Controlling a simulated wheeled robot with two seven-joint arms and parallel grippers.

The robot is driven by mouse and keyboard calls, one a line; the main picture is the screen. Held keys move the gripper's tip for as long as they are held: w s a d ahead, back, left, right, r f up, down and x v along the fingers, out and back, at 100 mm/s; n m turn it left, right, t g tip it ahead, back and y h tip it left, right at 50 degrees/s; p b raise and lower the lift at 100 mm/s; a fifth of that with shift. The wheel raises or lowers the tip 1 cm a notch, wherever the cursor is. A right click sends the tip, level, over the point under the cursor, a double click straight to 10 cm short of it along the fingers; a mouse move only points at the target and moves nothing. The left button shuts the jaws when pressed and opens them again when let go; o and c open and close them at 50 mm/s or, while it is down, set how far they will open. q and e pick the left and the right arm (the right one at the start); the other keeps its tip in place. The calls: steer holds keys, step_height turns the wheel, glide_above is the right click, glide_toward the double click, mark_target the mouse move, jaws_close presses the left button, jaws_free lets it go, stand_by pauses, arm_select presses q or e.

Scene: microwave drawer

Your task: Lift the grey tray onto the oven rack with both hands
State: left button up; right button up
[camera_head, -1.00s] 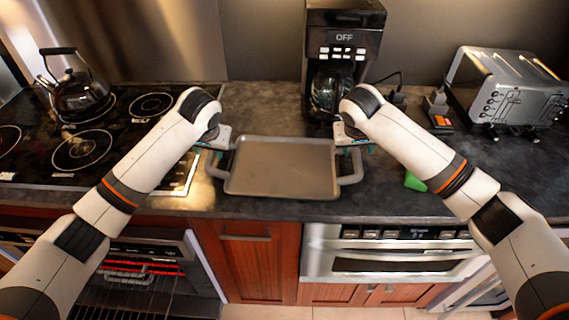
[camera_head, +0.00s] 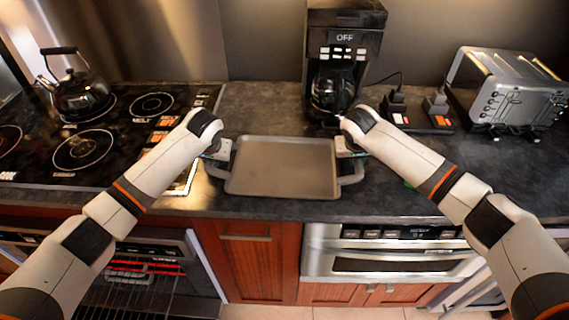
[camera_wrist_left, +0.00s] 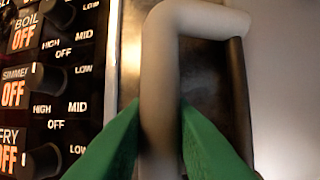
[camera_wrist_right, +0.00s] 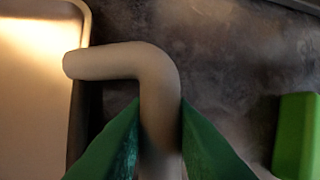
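The grey tray (camera_head: 283,168) lies flat on the dark counter, with a handle at its left and right ends. My left gripper (camera_head: 217,152) is at the left handle (camera_head: 216,171). In the left wrist view its green fingertips (camera_wrist_left: 160,112) close in on both sides of the bar, with hardly any gap. My right gripper (camera_head: 352,152) is at the right handle (camera_head: 352,174). In the right wrist view its green fingertips (camera_wrist_right: 160,108) press close on both sides of that bar. The oven rack (camera_head: 150,300) shows at lower left, below the stove, partly behind my left arm.
A coffee maker (camera_head: 338,60) stands behind the tray. A toaster (camera_head: 510,90) is at right and a kettle (camera_head: 78,85) is on the stove (camera_head: 85,150) at left. A green block (camera_wrist_right: 298,135) lies right of the right handle. Wooden cabinets (camera_head: 262,265) are below the counter.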

arm_select(q)
jaws_close()
arm_select(e)
jaws_close()
arm_select(q)
steer(key=shift+r, duration=0.1)
arm_select(e)
steer(key=shift+r, duration=0.1)
